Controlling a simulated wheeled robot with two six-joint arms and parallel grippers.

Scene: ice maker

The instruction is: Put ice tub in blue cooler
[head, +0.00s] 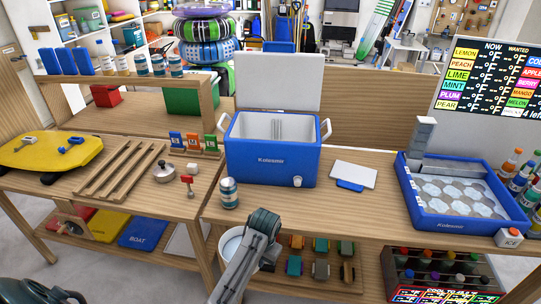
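The blue cooler (262,170) stands on the middle of the wooden counter with its white lid (278,82) raised. A white divider shows inside. A white round tub (230,243), which looks like the ice tub, is in front of the counter, partly hidden by my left arm. My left gripper (263,222) overlaps the tub's right side in the head view; its fingers are not clear, so I cannot tell whether it grips the tub.
Toy cars sit on the lower shelf.

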